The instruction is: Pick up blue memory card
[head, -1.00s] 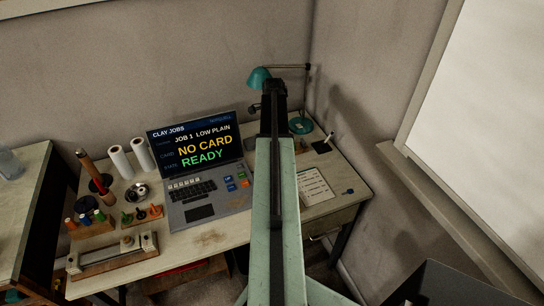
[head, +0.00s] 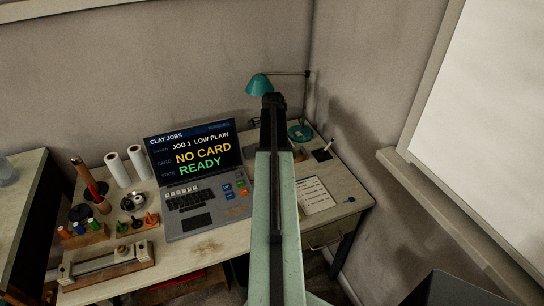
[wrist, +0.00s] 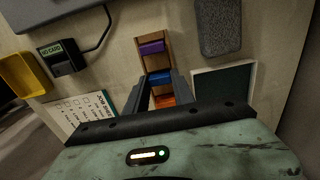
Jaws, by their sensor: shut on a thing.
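The blue memory card (wrist: 160,77) shows in the wrist view between the fingers of my gripper (wrist: 161,82), which is shut on it. The card is at a light wooden holder (wrist: 154,62), and I cannot tell whether it is clear of its slot. A purple card (wrist: 152,47) stands beyond it in the holder, and an orange card (wrist: 163,100) is on the near side, partly hidden by my gripper. In the head view my gripper (head: 273,106) is over the right part of the desk, and my arm hides the card there.
A small reader marked NO CARD (wrist: 63,57) and a yellow tray (wrist: 22,76) are at the left in the wrist view. A grey pad (wrist: 219,27) and dark green panel (wrist: 223,88) lie right. The laptop (head: 200,180) and teal lamp (head: 259,84) stand on the desk.

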